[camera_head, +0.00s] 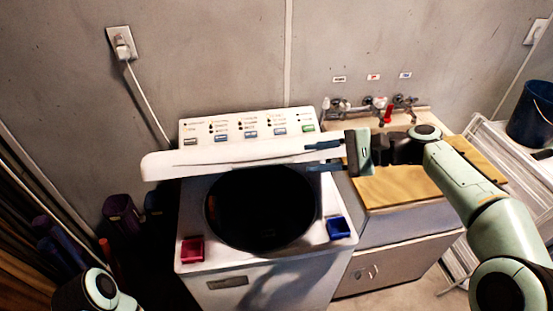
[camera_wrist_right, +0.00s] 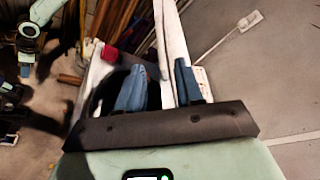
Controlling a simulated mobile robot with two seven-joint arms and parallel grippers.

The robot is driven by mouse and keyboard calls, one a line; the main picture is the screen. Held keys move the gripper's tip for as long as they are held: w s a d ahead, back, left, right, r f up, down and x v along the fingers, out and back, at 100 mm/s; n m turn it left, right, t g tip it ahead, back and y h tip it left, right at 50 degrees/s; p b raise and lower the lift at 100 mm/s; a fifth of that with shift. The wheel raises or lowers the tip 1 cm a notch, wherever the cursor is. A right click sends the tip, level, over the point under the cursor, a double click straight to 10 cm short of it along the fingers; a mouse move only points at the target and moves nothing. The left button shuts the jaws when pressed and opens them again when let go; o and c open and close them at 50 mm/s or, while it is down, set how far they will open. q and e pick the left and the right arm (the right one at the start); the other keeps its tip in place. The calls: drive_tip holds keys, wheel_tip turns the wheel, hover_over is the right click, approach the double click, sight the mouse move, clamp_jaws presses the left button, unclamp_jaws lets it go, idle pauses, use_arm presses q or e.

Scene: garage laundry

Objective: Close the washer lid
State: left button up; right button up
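The white washer lid (camera_head: 235,152) stands raised above the tub opening, seen nearly edge-on in the head view. In the right wrist view it is a narrow white strip (camera_wrist_right: 165,40). The white washer (camera_head: 262,280) is below, its dark round tub (camera_head: 260,210) uncovered. My right gripper (camera_head: 324,156) is at the lid's right end. Its blue fingers (camera_wrist_right: 160,88) are spread, one on each side of the lid edge; a firm grip is not visible. My left arm shows at the bottom left of the head view, its gripper out of frame.
A red box (camera_head: 193,250) and a blue box (camera_head: 339,228) sit on the washer's front corners. The control panel (camera_head: 250,126) is behind the lid. A sink cabinet with a wooden top (camera_head: 400,188) stands right, under taps (camera_head: 372,106). The wall is close behind.

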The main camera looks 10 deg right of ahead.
sight(271, 162)
drive_tip(key=x, duration=0.9)
drive_tip(key=shift+w+a+f, duration=0.1)
drive_tip(key=shift+w+a, duration=0.05)
drive_tip(key=shift+a, duration=0.25)
clamp_jaws()
